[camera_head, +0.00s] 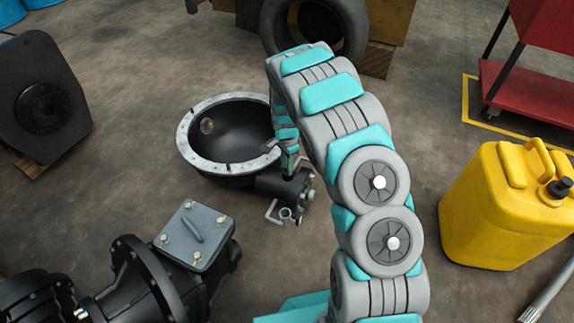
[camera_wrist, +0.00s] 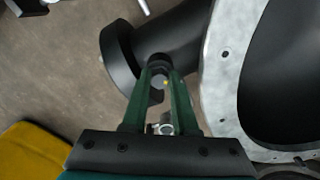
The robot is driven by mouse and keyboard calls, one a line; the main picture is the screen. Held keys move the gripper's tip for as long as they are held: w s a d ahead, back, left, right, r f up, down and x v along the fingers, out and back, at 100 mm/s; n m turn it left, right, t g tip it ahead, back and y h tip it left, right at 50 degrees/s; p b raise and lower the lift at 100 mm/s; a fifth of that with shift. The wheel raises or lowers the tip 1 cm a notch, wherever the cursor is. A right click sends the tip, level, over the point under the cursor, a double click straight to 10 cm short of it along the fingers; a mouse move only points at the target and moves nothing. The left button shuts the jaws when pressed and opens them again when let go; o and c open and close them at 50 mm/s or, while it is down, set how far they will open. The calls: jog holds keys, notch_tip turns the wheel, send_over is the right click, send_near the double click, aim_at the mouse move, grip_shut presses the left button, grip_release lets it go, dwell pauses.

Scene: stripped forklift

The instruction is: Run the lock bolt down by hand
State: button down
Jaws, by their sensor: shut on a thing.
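A black bowl-shaped housing with a pale drilled rim (camera_head: 190,158) lies open side up on the floor in the head view. Its rim also fills the right of the wrist view (camera_wrist: 222,65). A black side neck (camera_head: 270,184) sticks out of it at the lower right. My gripper (camera_head: 289,168) points down at this neck; in the wrist view its green fingers (camera_wrist: 161,75) close together over it. They are shut on a small dark piece, the lock bolt (camera_wrist: 160,69), at the neck. The fingers hide most of the bolt, and its thread is not visible.
Small metal fittings (camera_head: 287,214) sit by the neck's end. A black axle casing with a bolted grey cover (camera_head: 196,237) lies at the lower left. A yellow jerrycan (camera_head: 500,210) stands at right. A tyre (camera_head: 352,22) stands behind. Bare floor lies between.

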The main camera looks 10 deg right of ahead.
jog(key=shift+r+m, duration=0.1)
jog(key=shift+m, duration=0.3)
jog(key=c, duration=0.7)
grip_release()
jog(key=shift+r, duration=3.85)
jog(key=shift+r, duration=0.1)
